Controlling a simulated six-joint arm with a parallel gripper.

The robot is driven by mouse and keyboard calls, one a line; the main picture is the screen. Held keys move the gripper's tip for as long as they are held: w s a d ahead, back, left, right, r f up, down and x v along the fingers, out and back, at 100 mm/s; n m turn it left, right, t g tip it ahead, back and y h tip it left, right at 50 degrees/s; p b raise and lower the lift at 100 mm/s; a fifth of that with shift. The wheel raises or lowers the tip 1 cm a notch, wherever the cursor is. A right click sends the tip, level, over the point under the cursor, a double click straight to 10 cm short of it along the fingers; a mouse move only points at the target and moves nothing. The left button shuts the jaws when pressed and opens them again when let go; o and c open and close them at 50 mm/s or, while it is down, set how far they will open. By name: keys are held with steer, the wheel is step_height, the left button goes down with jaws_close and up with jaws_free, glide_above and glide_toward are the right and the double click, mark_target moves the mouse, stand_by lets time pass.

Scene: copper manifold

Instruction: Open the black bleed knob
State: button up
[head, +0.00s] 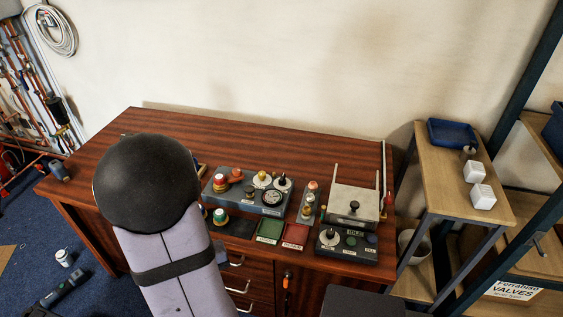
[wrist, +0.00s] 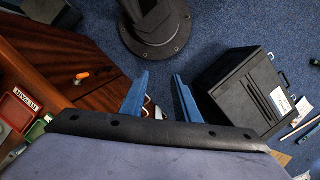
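My gripper (wrist: 161,76) shows in the wrist view as two blue fingers spread apart with nothing between them. It points down over the blue carpet, away from the bench top. In the head view my arm hides it. A grey valve panel (head: 226,197) sits on the wooden bench with red, yellow and dark knobs and a round gauge (head: 272,198). Small dark knobs show on this panel (head: 282,181) and on the pale plate (head: 354,206) to its right. I cannot tell which one is the bleed knob. No knob shows clearly in the wrist view.
Green (head: 269,231) and red (head: 295,236) trays lie in front of the panel. A dark control box (head: 346,246) is at the bench's right. A side shelf (head: 437,178) holds a blue tray and white blocks. A black case (wrist: 245,92) stands on the floor. The bench's back left is clear.

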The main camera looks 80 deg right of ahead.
mark_target(282, 177)
steer(key=s+d+r+m+p, duration=0.1)
steer(key=s+d+m+p, duration=0.1)
steer(key=d, duration=0.5)
steer(key=s+d+r+m+h+p, duration=0.1)
steer(key=s+d+m, duration=0.1)
steer(key=s+d, duration=0.2)
steer(key=s+d+r+m+t+p, duration=0.1)
steer(key=s+d+m+p, duration=0.1)
steer(key=d, duration=0.9)
steer(key=shift+s+r+h+p, duration=0.2)
steer(key=shift+s+h+p, duration=0.1)
steer(key=shift+s+p, duration=0.1)
steer(key=shift+h, duration=0.9)
steer(key=d, duration=0.4)
steer(key=d+r, duration=0.1)
steer(key=d, duration=0.1)
steer(key=shift+w+d+r, duration=0.1)
steer(key=shift+w+d, duration=0.25)
steer(key=shift+d, duration=0.05)
steer(key=w+d+r+m+h, duration=0.1)
steer(key=d+r+h, duration=0.2)
steer(key=d+r, duration=0.3)
steer(key=d, duration=0.3)
steer(key=shift+w+d+m+t, duration=0.15)
steer(key=shift+d+m+t, duration=0.15)
steer(key=shift+d+m, duration=0.1)
steer(key=shift+f, duration=0.15)
steer(key=shift+p+x, duration=0.55)
steer(key=shift+x, duration=3)
jaws_close()
